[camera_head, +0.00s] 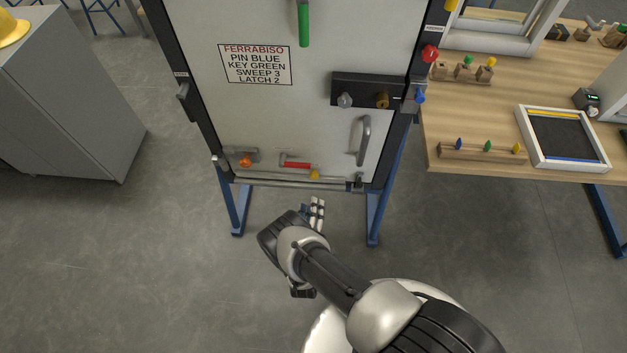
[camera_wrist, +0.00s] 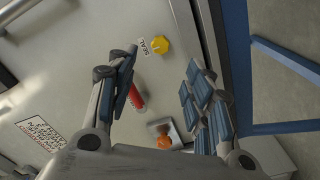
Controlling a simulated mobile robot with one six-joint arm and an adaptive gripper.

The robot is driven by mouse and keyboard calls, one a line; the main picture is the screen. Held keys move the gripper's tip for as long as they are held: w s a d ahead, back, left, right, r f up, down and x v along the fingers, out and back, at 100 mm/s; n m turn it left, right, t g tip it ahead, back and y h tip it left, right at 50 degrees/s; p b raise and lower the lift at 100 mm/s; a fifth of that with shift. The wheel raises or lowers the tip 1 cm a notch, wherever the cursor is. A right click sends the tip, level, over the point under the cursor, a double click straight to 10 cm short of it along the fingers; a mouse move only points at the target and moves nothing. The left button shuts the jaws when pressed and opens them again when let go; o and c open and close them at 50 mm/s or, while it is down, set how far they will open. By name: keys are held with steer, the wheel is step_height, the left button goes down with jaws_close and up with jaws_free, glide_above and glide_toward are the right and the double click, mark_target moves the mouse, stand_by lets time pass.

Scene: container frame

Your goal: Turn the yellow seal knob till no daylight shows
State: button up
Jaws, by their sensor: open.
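The yellow seal knob (camera_head: 314,174) sits low on the pale door panel (camera_head: 230,120), near its bottom edge. In the wrist view the yellow knob (camera_wrist: 160,45) is next to a SEAL label, beyond my fingertips. My gripper (camera_head: 316,210) is in front of and below the panel's bottom edge. In the wrist view my gripper (camera_wrist: 160,70) has its fingers spread with nothing between them, apart from the knob. A pale strip (camera_head: 290,184) runs under the panel; I cannot tell whether daylight shows there.
A red handle (camera_head: 296,163) and an orange knob (camera_head: 246,160) are left of the yellow knob. A grey pull handle (camera_head: 364,141) is at its upper right. Blue frame legs (camera_head: 374,212) flank my gripper. A wooden workbench (camera_head: 480,100) stands right, a grey cabinet (camera_head: 60,90) left.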

mark_target(314, 178)
steer(key=w, duration=0.5)
steer(key=w+b, duration=0.1)
steer(key=w, duration=0.3)
steer(key=shift+w+d+f, duration=0.1)
steer(key=shift+w+d, duration=0.1)
steer(key=shift+w, duration=0.15)
steer(key=shift+w+b, duration=0.35)
steer(key=shift+w, duration=0.2)
steer(key=shift+c, duration=0.4)
steer(key=c, duration=1)
